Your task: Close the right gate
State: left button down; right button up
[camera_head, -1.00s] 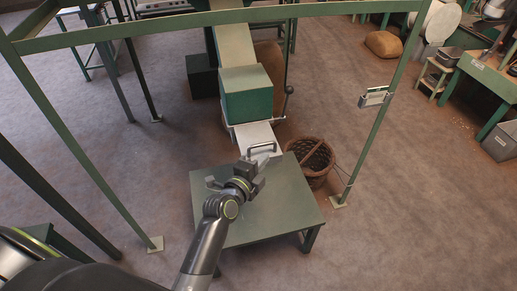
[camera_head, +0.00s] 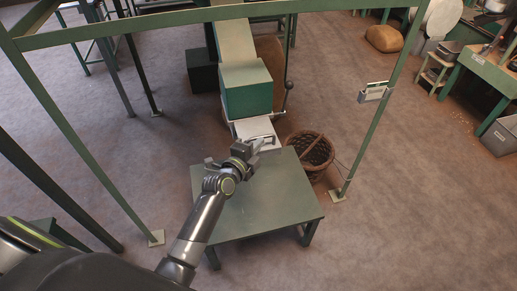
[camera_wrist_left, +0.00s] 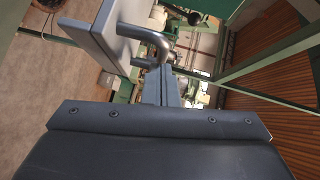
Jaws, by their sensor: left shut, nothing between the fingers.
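The gate is a pale grey plate (camera_head: 248,127) with a bar handle (camera_head: 262,141), sticking out below the green hopper box (camera_head: 247,88). In the left wrist view the gate plate (camera_wrist_left: 84,42) is at the upper left, with its bent metal handle (camera_wrist_left: 150,42) beside the fingers. My left gripper (camera_head: 258,146) is shut and empty, with its fingertips close to the handle at the gate's near end. Its closed fingers (camera_wrist_left: 161,86) point toward the handle in the wrist view; I cannot tell whether they touch it. My right gripper is not in view.
A green table (camera_head: 257,205) stands below my left gripper. A wicker basket (camera_head: 312,152) is right of the gate. A lever with a dark knob (camera_head: 289,86) is beside the hopper. Green frame posts (camera_head: 366,140) stand on both sides.

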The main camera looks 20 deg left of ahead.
aim_at(250, 133)
pick_arm(q)
jog(key=w+a+b, duration=0.1)
jog(key=w+b, duration=0.1)
jog(key=w+a+b, duration=0.3)
jog(key=w+b, duration=0.1)
jog(key=w, duration=0.1)
jog(key=shift+w+a+f, duration=0.1)
jog(key=shift+a+f, duration=0.2)
jog(key=shift+a, duration=0.1)
jog(key=shift+w+a+r+b, duration=0.15)
jog(key=shift+w+a+b, duration=0.25)
jog(key=shift+w+b, duration=0.25)
jog(key=shift+a+r, duration=0.1)
jog(key=shift+r, duration=0.25)
jog(key=shift+r, duration=0.1)
